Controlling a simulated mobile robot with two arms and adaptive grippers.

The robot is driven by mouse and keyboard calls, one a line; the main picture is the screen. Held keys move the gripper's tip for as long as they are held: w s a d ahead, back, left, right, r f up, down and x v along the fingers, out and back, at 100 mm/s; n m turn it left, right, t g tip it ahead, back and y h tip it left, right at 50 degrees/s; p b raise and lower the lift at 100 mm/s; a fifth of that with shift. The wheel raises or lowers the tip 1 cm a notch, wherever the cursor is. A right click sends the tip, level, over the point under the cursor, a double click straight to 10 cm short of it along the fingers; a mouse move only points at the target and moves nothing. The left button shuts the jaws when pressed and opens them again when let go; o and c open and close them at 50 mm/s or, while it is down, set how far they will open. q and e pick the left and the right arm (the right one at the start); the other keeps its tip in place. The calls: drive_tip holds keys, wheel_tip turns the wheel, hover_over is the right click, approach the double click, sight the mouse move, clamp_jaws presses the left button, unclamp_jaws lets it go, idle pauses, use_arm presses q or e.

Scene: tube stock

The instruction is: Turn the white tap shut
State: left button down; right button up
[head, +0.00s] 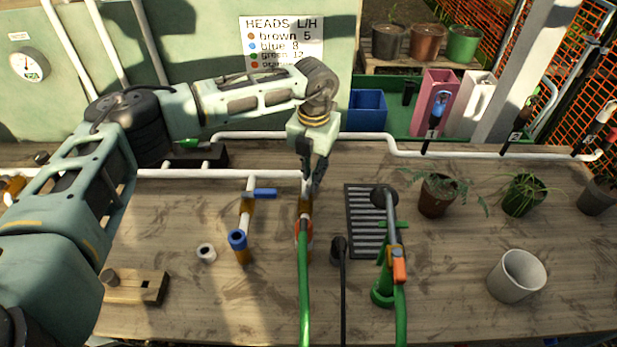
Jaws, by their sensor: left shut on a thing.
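My left gripper (313,184) reaches down from the bench's back and is shut on the tap at the end of the white pipe. That tap's brass body (304,207) shows just below the fingertips, with an orange connector (303,229) and a green hose (304,285) below it. The fingers mostly hide its handle, so I cannot make out its colour or angle. A second brass tap (246,208) to the left has a blue handle (265,193) pointing right and a blue fitting (237,239) at its lower end. My right gripper is not in view.
Potted plants (436,197) and a white pot (517,275) stand further right. A white ring (206,252) and a wooden block (135,286) lie left.

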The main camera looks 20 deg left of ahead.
use_arm(q)
drive_tip(key=shift+s+d+m+b, duration=0.65)
drive_tip(key=shift+m+b, duration=1)
drive_tip(key=shift+m, duration=0.6)
drive_tip(key=shift+s+d+m+b, duration=0.5)
drive_tip(key=shift+d+m+b, duration=0.3)
drive_tip(key=shift+m+b, duration=1.2)
drive_tip(key=shift+s+d+m+b, duration=0.65)
drive_tip(key=shift+m+b, duration=0.65)
drive_tip(key=shift+m, duration=1.25)
drive_tip(key=shift+r, duration=0.1)
drive_tip(key=c, duration=1.7)
unclamp_jaws()
wheel_tip(320, 180, up, 12)
drive_tip(key=shift+f, duration=0.1)
